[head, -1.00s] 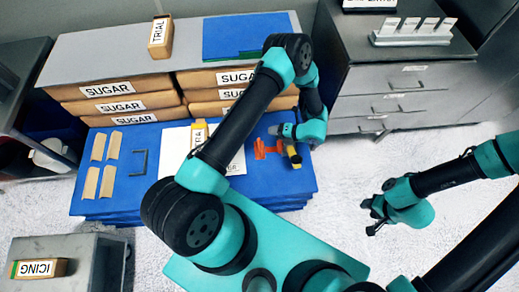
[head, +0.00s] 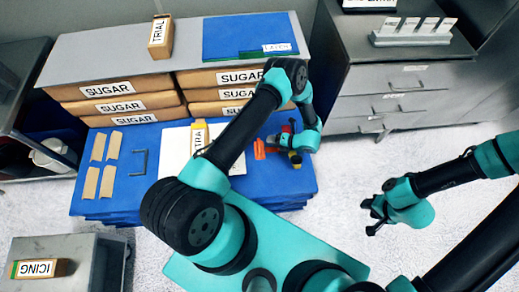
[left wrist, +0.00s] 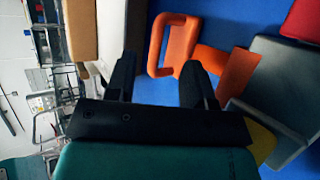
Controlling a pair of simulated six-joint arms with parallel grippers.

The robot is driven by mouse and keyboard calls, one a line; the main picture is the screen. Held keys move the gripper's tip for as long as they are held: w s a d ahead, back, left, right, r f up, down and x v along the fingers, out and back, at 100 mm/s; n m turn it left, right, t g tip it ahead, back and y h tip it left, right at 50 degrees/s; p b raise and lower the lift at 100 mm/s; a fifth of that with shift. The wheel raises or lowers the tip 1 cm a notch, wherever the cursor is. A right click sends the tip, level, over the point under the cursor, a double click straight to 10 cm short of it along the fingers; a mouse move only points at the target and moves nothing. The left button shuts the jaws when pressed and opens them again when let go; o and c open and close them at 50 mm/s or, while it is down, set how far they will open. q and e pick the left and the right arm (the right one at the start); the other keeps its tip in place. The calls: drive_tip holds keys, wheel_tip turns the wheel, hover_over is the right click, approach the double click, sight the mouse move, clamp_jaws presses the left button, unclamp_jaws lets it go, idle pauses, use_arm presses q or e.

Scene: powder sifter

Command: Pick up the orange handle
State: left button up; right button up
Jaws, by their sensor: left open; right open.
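The orange handle (head: 259,149) lies on the blue table (head: 200,183) near its right side, partly hidden by my left arm in the head view. In the left wrist view it is an orange loop (left wrist: 176,22) with a flat orange piece (left wrist: 238,73) beside it. My left gripper (head: 274,141) is over that area. My right gripper (head: 372,214) is open and empty above the floor at right.
A grey and yellow tool (head: 294,160) lies close beside my left gripper. Sugar packs (head: 120,104) are stacked along the back under a grey shelf. A yellow box (head: 199,136), tan strips (head: 98,147) and a dark bracket (head: 139,161) lie left. Drawers (head: 400,95) stand at right.

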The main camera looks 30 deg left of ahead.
sight(262, 141)
use_arm(q)
drive_tip(key=shift+a+f, duration=0.15)
drive_tip(key=shift+a, duration=0.2)
drive_tip(key=shift+x, duration=3.1)
drive_tip(key=shift+s, duration=0.1)
drive_tip(key=shift+c, duration=0.3)
clamp_jaws()
